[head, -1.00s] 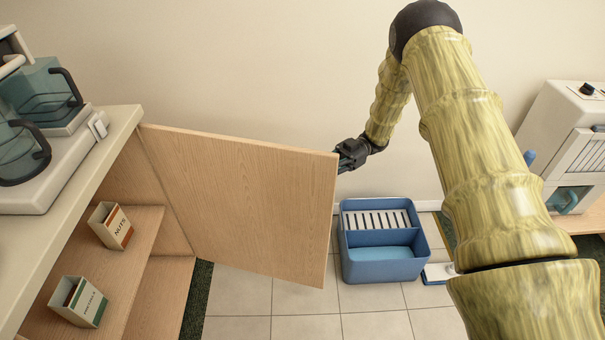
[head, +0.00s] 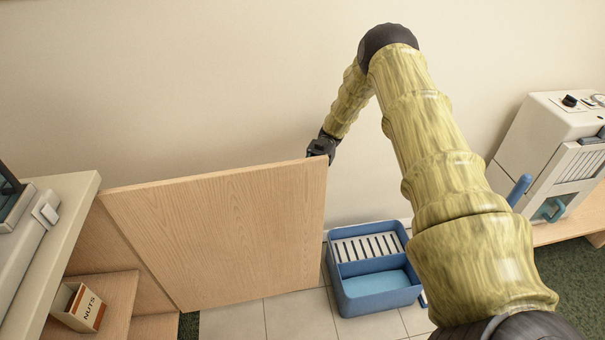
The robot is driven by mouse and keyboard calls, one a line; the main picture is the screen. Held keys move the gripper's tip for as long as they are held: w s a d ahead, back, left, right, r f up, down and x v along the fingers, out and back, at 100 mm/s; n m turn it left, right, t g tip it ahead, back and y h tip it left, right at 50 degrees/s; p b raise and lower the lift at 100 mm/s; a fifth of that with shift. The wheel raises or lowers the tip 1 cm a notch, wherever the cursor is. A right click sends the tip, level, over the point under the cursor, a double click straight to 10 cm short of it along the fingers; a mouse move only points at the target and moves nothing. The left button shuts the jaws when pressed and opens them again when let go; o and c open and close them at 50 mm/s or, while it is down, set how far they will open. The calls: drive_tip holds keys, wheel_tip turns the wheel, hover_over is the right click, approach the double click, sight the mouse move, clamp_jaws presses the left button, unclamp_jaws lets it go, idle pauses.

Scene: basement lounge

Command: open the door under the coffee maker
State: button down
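The wooden cabinet door (head: 225,235) stands swung wide open to the right of its cabinet. The cabinet's shelf (head: 115,290) shows at the lower left. Part of the coffee maker (head: 25,240) shows on the counter (head: 68,195) above, cut off by the left edge. My gripper (head: 318,152) is at the top right corner of the door, at its far side. The fingers are small and partly hidden by the door, so I cannot tell whether they are open or shut, or whether they touch it.
A nuts box (head: 80,307) sits on the shelf. A blue bin (head: 372,275) with a slotted tray stands on the tiled floor right of the door. A white machine (head: 550,150) stands on a wooden surface at the right. A plain wall is behind my arm.

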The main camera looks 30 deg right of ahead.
drive_tip(key=shift+f, duration=0.1)
drive_tip(key=c, duration=1.5)
unclamp_jaws()
drive_tip(key=shift+w, duration=0.1)
drive_tip(key=shift+d, duration=0.1)
drive_tip(key=shift+r, duration=0.2)
